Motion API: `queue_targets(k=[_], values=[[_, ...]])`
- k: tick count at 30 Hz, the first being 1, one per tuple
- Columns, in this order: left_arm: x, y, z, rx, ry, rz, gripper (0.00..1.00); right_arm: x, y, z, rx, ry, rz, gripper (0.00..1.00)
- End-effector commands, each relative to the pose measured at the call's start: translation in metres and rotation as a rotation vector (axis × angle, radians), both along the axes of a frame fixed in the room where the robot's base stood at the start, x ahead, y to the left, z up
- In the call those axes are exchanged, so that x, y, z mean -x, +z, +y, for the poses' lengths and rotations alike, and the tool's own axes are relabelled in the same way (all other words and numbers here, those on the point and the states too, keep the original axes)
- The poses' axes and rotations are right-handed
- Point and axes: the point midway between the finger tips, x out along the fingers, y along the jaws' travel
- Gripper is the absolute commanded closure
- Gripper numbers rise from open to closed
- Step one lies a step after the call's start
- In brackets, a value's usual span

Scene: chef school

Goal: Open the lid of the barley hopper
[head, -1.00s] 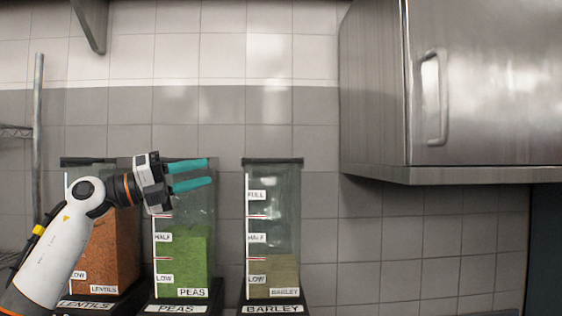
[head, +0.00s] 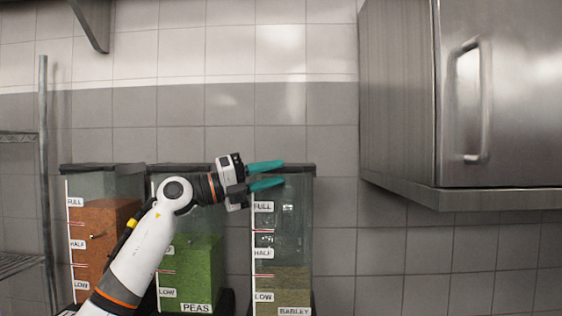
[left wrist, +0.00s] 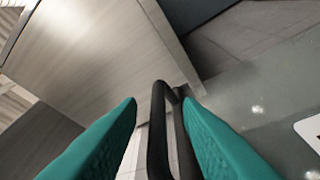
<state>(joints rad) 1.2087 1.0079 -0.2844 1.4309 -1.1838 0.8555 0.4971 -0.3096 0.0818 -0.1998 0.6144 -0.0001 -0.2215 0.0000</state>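The barley hopper (head: 284,235) is a clear bin with a dark lid (head: 303,169), pale grain in its lower part and a BARLEY label. The lid looks closed. My left gripper (head: 282,173) is open in front of the hopper's top, its teal fingers level with the lid and covering part of it. In the left wrist view the teal fingers (left wrist: 162,118) stand apart, with a dark bar-like edge (left wrist: 158,130), seemingly of the lid, between them. I cannot tell whether either finger touches it. My right gripper is not in view.
The peas hopper (head: 196,270) and lentils hopper (head: 95,240) stand to the left, partly behind my left arm. A steel cabinet (head: 400,90) hangs at the upper right. A wire shelf rack (head: 44,190) is at the far left.

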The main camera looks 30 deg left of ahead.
Motion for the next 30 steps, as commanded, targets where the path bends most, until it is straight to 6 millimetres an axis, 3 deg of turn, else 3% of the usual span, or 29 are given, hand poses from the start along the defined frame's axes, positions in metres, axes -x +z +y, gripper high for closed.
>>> queue_targets(k=[6,16,22,30], values=[[-0.017,0.006,-0.013,0.0,0.001,0.0,0.68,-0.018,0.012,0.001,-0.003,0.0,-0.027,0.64],[-0.019,0.005,-0.015,0.0,0.001,0.0,0.68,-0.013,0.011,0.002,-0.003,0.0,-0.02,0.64],[-0.019,0.005,-0.015,0.0,0.001,0.0,1.0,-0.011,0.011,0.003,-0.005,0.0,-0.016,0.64],[-0.018,0.004,-0.015,-0.001,0.002,0.001,1.0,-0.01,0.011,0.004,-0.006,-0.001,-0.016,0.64]])
